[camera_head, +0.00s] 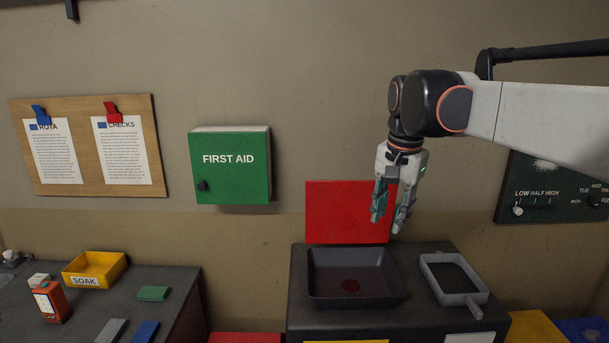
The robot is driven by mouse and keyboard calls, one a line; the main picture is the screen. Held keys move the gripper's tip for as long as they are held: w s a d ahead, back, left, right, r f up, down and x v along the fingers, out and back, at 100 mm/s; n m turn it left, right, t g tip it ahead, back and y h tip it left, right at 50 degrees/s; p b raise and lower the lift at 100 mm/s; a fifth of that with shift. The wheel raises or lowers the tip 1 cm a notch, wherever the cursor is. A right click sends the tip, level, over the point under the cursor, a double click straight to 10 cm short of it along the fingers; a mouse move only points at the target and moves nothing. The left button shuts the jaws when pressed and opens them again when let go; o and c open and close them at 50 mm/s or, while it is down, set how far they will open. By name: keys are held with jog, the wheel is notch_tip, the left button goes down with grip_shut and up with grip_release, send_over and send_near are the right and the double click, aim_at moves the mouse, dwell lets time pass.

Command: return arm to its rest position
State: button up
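My gripper (388,222) hangs from my white and black arm (540,120), which reaches in from the right. The fingers point down and there is a visible gap between the fingertips. Nothing shows between them. The gripper is above the black bench top on the right, in front of the red panel (340,212) in the picture. The dark square tray (350,290) lies below and a little left of the fingers.
A grey handled frame (470,302) lies right of the tray. A green first aid box (230,165) and a notice board (88,185) hang on the wall. The left bench holds a yellow SOAK bin (85,281) and an orange device (51,302). A dark dial panel (530,195) hangs right, behind my arm.

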jog(key=s+d+f+n+t+b, duration=0.2)
jog(key=s+f+n+t+b, duration=0.3)
jog(key=s+f, duration=1.9)
notch_tip(320, 180, down, 4)
jog(key=n+b, duration=0.3)
jog(key=b, duration=0.3)
jog(key=shift+r+b, duration=0.2)
jog(key=shift+b, duration=0.15)
